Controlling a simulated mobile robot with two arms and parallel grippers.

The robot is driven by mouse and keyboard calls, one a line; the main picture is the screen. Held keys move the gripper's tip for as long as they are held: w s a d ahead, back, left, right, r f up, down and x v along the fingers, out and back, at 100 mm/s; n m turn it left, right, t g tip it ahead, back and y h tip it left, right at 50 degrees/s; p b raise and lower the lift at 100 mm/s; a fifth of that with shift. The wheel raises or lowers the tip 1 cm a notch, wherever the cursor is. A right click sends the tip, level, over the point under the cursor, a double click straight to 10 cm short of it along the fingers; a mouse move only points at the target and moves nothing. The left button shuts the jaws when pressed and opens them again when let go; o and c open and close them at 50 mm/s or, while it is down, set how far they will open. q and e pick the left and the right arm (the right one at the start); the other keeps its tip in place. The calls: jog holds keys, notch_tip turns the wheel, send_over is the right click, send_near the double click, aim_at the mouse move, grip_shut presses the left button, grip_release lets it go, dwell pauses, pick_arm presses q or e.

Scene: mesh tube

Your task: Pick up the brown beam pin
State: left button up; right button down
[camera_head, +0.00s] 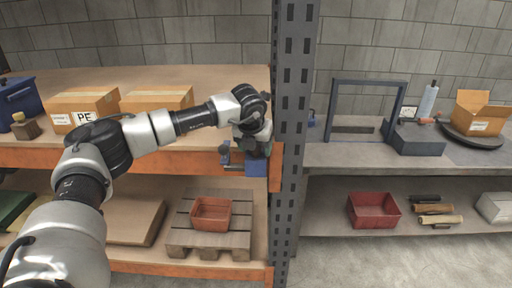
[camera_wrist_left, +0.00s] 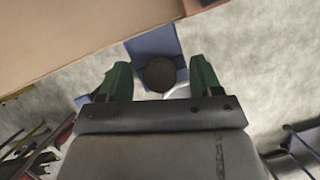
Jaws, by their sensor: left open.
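The brown beam pin shows as a dark brown round end (camera_wrist_left: 158,75) in the left wrist view, in front of a blue part (camera_wrist_left: 154,43). My left gripper (camera_wrist_left: 160,68) is open, with one green finger on each side of the round end and a gap to both. In the head view my left gripper (camera_head: 245,155) is at the front edge of the left shelf, beside the grey upright. A blue block (camera_head: 256,168) shows just below it there. I cannot make out the pin in the head view; the gripper and wrist seem to hide it. My right gripper is not in view.
The perforated grey upright (camera_head: 292,130) stands close to the right of my left gripper. The orange shelf beam (camera_head: 150,158) runs along the wooden shelf's front. Cardboard boxes (camera_head: 158,98) stand behind my arm. A red-orange bin (camera_head: 211,214) sits on a pallet below.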

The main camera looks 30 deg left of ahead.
pick_arm(q)
jog(key=c, duration=1)
